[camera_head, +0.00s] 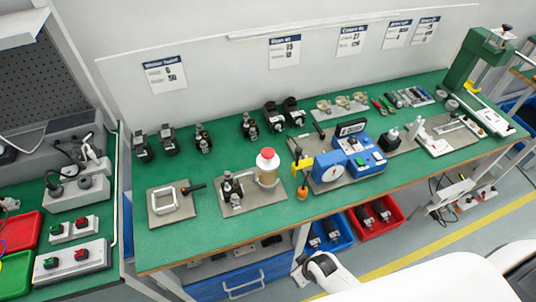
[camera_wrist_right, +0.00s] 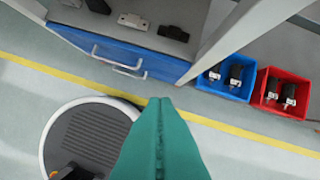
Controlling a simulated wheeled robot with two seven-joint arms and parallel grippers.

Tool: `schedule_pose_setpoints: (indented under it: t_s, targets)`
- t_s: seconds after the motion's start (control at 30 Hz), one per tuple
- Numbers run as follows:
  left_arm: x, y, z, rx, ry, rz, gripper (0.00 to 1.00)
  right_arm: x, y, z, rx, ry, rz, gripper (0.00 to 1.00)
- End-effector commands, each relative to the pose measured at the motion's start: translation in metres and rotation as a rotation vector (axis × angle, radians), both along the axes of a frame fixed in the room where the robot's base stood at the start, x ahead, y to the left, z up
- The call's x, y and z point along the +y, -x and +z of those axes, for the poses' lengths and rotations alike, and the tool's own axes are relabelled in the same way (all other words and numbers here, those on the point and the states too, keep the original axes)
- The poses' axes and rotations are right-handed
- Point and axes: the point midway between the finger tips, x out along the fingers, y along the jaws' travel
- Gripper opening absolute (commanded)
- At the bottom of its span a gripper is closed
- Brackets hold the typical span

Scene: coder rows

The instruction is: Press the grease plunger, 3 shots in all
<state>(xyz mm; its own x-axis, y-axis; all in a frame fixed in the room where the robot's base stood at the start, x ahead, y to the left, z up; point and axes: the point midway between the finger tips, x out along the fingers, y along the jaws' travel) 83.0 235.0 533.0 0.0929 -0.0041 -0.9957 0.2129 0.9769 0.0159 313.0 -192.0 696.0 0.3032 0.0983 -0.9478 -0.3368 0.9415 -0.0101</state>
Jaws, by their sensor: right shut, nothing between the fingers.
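The red-topped grease plunger (camera_head: 266,155) stands upright on a clear, tan-filled pot (camera_head: 267,176). The pot sits on a grey metal plate (camera_head: 238,206) in the middle of the green bench, beside a small dark fixture (camera_head: 231,188). Nothing touches the red top. In the right wrist view, my right gripper (camera_wrist_right: 160,102) is shut and empty, its teal fingers over the floor in front of the bench. A white and black part of my arm shows below the bench edge in the head view. My left gripper is not in view.
A square frame on a plate (camera_head: 171,204) lies left of the pot. A yellow and orange tool (camera_head: 302,168) and a blue tester (camera_head: 348,166) stand right of it. Dark parts line the back. Blue (camera_head: 329,236) and red (camera_head: 376,217) bins sit below the bench.

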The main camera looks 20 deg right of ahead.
Motion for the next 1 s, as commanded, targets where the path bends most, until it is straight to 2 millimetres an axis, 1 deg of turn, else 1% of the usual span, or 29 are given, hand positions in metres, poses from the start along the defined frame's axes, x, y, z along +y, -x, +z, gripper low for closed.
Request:
schedule_pose_setpoints:
  t_s: [0.03,0.07,0.1,0.17,0.2,0.27,0.3,0.4,0.5,0.63,0.73,1.0]
  targets:
    - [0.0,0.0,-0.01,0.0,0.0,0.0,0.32,-0.007,0.018,-0.036,0.031,0.011,-0.022,0.0]
    - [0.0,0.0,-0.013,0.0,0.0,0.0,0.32,-0.011,0.029,-0.053,0.044,0.017,-0.034,0.0]
    - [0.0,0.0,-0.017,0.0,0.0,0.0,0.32,-0.016,0.045,-0.074,0.061,0.026,-0.047,0.0]
    - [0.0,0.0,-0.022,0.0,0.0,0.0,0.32,-0.022,0.071,-0.105,0.088,0.037,-0.068,0.0]
    - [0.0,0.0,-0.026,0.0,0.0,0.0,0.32,-0.027,0.09,-0.124,0.106,0.043,-0.081,0.0]
    - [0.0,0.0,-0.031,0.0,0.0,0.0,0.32,-0.032,0.118,-0.148,0.132,0.053,-0.095,0.0]
    - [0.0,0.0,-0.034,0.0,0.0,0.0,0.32,-0.035,0.137,-0.161,0.148,0.057,-0.103,0.0]
    - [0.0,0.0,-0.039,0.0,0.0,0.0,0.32,-0.039,0.177,-0.185,0.182,0.065,-0.118,0.0]
    - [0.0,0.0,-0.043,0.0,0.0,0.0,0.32,-0.041,0.207,-0.199,0.205,0.068,-0.126,0.0]
    - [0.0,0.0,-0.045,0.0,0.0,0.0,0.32,-0.042,0.226,-0.206,0.22,0.07,-0.131,0.0]
    - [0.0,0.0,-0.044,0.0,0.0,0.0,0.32,-0.043,0.23,-0.207,0.221,0.07,-0.132,0.0]
    - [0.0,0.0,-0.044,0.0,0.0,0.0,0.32,-0.043,0.23,-0.206,0.222,0.07,-0.132,0.0]
